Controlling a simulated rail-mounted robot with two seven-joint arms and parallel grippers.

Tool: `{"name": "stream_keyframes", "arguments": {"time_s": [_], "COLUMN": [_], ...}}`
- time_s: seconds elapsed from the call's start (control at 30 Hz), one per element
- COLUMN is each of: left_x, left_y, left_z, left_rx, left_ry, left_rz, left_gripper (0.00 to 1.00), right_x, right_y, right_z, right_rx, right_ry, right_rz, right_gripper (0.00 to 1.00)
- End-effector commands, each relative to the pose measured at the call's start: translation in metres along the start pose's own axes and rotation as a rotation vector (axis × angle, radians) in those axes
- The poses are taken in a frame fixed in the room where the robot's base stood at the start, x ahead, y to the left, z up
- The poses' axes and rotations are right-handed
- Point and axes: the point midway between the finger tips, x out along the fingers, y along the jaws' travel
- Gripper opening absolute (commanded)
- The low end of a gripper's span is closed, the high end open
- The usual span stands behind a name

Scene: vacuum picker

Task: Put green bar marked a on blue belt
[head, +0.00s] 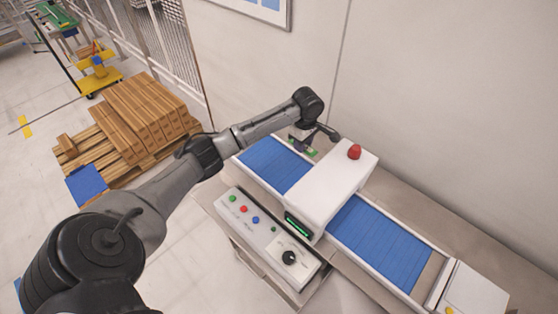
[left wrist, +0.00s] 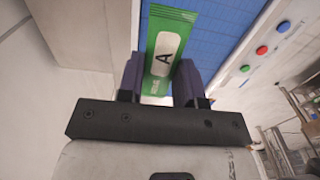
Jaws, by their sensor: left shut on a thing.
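The green bar marked A (left wrist: 165,50) shows in the left wrist view between the two fingers of my left gripper (left wrist: 158,82), which is shut on it. In the head view a bit of the green bar (head: 311,152) shows below my left gripper (head: 303,142), at the far left part of the blue belt (head: 273,164). The blue belt also fills the background behind the bar in the left wrist view (left wrist: 205,45). I cannot tell whether the bar touches the belt. My right gripper is not in view.
A white housing (head: 330,185) with a red button (head: 354,152) spans the belt's middle. A control panel (head: 268,238) with coloured buttons and a black knob stands in front. A wall rises behind. Cardboard boxes (head: 140,110) lie on a pallet at left.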

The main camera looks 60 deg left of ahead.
Motion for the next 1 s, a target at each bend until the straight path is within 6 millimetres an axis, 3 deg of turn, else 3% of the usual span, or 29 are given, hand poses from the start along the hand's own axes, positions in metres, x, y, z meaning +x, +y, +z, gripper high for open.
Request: {"name": "stream_keyframes", "arguments": {"time_s": [0.2, 0.43, 0.77, 1.0], "left_x": [0.026, 0.045, 0.057, 0.086], "left_y": [-0.031, -0.051, -0.056, -0.056], "left_z": [-0.036, -0.059, -0.065, -0.065], "left_rx": [-0.001, -0.001, 0.001, -0.001], "left_ry": [0.005, 0.002, -0.001, 0.000], "left_rz": [-0.004, -0.003, -0.001, -0.001], "left_gripper": [0.10, 0.10, 0.10, 0.10], "right_x": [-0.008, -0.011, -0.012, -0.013], "right_y": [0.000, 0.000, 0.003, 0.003], "right_z": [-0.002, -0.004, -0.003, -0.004], "right_rx": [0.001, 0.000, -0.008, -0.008], "right_ry": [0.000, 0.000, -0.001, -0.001], "right_rz": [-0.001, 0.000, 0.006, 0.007], "right_gripper": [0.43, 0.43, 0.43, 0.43]}}
